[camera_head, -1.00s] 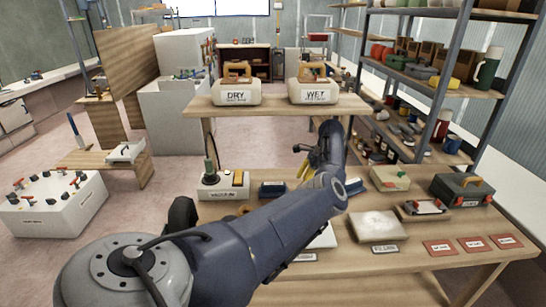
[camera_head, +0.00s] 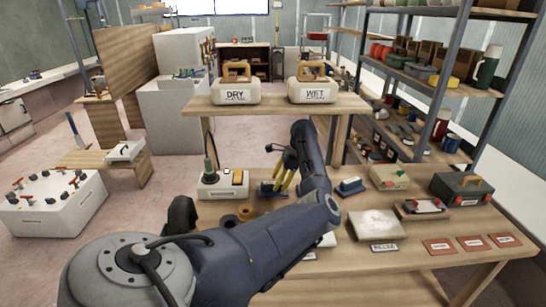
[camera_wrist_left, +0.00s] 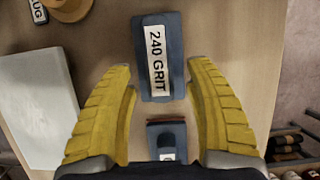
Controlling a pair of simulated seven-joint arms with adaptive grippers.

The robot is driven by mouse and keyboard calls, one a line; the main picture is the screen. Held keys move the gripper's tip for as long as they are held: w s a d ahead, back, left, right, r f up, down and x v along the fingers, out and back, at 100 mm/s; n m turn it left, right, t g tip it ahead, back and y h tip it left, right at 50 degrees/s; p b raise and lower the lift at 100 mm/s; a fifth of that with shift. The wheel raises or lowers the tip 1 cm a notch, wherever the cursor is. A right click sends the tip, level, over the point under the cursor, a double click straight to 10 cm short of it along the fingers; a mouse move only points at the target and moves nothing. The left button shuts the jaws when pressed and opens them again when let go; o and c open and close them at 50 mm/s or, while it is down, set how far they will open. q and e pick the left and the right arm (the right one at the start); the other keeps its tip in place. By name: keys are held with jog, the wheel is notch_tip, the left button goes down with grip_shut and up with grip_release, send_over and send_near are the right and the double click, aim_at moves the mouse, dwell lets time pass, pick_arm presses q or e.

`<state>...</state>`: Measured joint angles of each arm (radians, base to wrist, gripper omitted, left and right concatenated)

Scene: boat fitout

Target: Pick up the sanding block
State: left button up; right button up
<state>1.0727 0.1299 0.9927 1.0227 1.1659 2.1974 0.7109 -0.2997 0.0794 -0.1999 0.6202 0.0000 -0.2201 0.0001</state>
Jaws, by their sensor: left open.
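A dark blue block labelled 240 GRIT (camera_wrist_left: 160,58) lies on the table, between and just beyond the fingertips in the left wrist view. It also shows in the head view (camera_head: 268,188), partly behind the fingers. My left gripper (camera_head: 281,184) has yellow fingers pointing down over this block. In the left wrist view the gripper (camera_wrist_left: 163,78) is open and empty. A second blue block (camera_head: 350,187) stands to its right in the head view. It also shows between the finger bases in the left wrist view (camera_wrist_left: 167,137). My right gripper is out of view.
A raised shelf (camera_head: 275,104) carries the DRY and WET containers. A pale slab (camera_head: 376,224) and a dark toolbox (camera_head: 461,189) lie to the right.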

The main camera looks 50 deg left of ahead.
aim_at(265, 191)
pick_arm(q)
jog(key=shift+s+a, duration=0.35)
jog(key=shift+s, duration=0.15)
jog(key=shift+s+a+f, duration=0.2)
jog(key=shift+s+f, duration=0.05)
jog(key=shift+f, duration=0.3)
grip_shut()
